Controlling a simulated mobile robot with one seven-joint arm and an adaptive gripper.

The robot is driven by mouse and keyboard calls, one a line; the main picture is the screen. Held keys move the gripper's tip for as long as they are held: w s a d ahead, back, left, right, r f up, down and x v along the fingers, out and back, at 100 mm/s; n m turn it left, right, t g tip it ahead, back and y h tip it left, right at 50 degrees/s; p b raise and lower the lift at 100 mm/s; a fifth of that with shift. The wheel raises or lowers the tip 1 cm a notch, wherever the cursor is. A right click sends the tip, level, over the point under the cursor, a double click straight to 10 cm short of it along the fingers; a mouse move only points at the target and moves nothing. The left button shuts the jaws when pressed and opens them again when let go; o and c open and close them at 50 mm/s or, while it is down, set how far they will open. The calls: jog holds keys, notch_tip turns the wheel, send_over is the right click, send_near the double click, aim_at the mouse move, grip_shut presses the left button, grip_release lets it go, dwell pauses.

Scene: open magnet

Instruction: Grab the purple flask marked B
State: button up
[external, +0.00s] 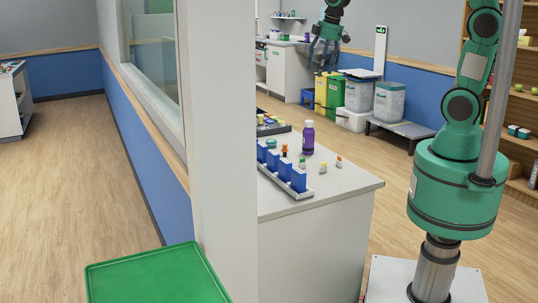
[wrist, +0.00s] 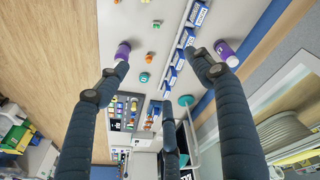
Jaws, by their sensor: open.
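A purple flask (external: 307,140) with a white cap stands upright on the white counter in the external view. Its marking is too small to read. In the wrist view one purple flask (wrist: 123,49) shows by the left fingertip, and a second purple piece (wrist: 227,50) shows beside the right finger. I cannot tell which is marked B. My gripper (external: 326,50) is high above and beyond the counter in the external view.
A rack with several blue boxes (external: 284,170) stands on the counter (external: 330,188), left of the flask. Small orange, yellow and green pieces (external: 323,166) lie near it. A dark tray (external: 272,128) is behind. A pillar (external: 222,120) hides the counter's left part.

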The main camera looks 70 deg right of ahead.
aim_at(309, 121)
jog(key=w+d+f, duration=0.2)
jog(key=d+f, duration=0.5)
jog(key=f, duration=0.2)
jog(key=w+d+f+n+g, duration=0.1)
jog(key=w+d+f, duration=0.2)
jog(key=d+f, duration=0.4)
jog(key=w+d+f+n+g, duration=0.1)
jog(key=w+d+f, duration=0.2)
jog(key=d+f, duration=0.4)
jog(key=shift+w+d+f+y+b, duration=0.1)
jog(key=shift+f+y+b, duration=0.1)
jog(key=shift+f, duration=0.9)
jog(key=shift+w+d+f+y+b, duration=0.1)
jog(key=shift+f+y, duration=0.1)
jog(key=shift+f, duration=0.85)
jog(key=shift+f, duration=0.15)
jog(key=shift+f+b, duration=0.7)
jog(key=shift+f, duration=3.45)
jog(key=shift+f, duration=0.1)
jog(key=shift+s+f+b, duration=0.15)
jog(key=shift+f+b, duration=0.5)
jog(key=shift+f, duration=1.85)
jog(key=c, duration=1.4)
